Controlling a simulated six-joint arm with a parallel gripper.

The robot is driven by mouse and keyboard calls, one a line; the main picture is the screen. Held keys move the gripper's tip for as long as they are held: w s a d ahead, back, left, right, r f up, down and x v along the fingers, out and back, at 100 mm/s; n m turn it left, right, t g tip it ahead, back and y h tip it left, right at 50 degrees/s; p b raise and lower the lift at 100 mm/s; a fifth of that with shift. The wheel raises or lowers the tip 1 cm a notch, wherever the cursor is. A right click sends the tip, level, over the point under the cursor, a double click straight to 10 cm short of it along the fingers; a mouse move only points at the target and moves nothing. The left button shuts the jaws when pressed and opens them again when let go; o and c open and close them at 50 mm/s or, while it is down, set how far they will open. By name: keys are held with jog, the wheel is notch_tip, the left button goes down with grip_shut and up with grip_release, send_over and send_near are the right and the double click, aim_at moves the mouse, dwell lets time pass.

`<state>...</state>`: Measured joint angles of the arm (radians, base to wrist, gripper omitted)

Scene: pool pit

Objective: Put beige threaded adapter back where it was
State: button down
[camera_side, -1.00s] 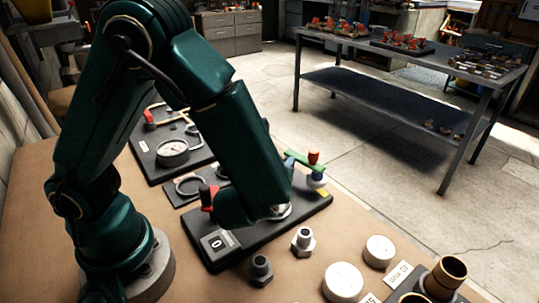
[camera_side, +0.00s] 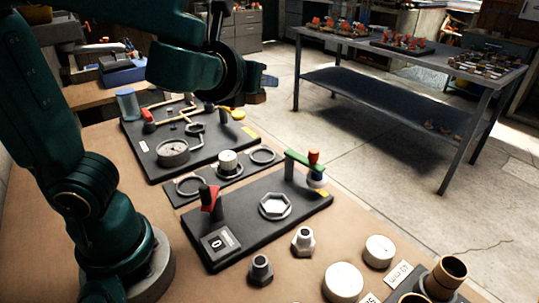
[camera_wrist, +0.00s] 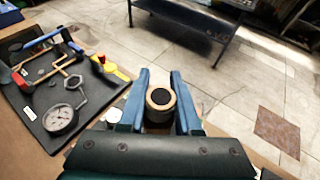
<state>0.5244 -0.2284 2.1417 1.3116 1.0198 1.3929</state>
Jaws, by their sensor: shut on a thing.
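My gripper (camera_side: 265,84) is raised at the top of the side view, beyond the dark boards. It is shut on a beige ring-ended part, which seems to be the beige threaded adapter (camera_side: 255,98). In the wrist view the adapter (camera_wrist: 160,100) shows a pale rim around a dark bore, between the two blue fingers (camera_wrist: 160,88). Its thread cannot be seen. A pale hexagonal socket (camera_side: 275,206) on the front black board (camera_side: 250,238) is empty. Two other threaded adapters, one pale grey (camera_side: 303,242) and one dark grey (camera_side: 261,269), stand on the bench in front of that board.
A middle plate carries a left ring (camera_side: 189,186), a white-topped cylinder (camera_side: 228,162) and a right ring (camera_side: 263,156). The rear board has a gauge (camera_side: 173,152) and pipes. A red lever (camera_side: 211,198) and green-armed post (camera_side: 304,163) rise from the front board. White caps (camera_side: 343,281) stand nearby.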

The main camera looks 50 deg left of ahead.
aim_at(252, 102)
jog(key=s+a+f+m+t+h, duration=0.1)
jog(key=a+f+m+h, duration=0.1)
jog(key=a+m+h, duration=0.15)
jog(key=shift+s+d+f+m+t+h, duration=0.15)
jog(key=shift+d+m+h, duration=0.55)
jog(key=shift+d, duration=0.45)
jog(key=shift+w+d+f+m+t+h, duration=0.1)
jog(key=shift+d+f+m+t+h, duration=0.1)
jog(key=shift+d+m+h, duration=0.6)
jog(key=shift+s+d+f+m+t+h, duration=0.15)
jog(key=shift+d+m+h, duration=0.2)
jog(key=shift+d+h, duration=0.8)
jog(key=shift+m+h, duration=0.6)
jog(key=shift+m, duration=0.2)
jog(key=w+d+r, duration=0.2)
jog(key=shift+w+d, duration=0.1)
jog(key=shift+d, duration=0.3)
jog(key=shift+w, duration=0.1)
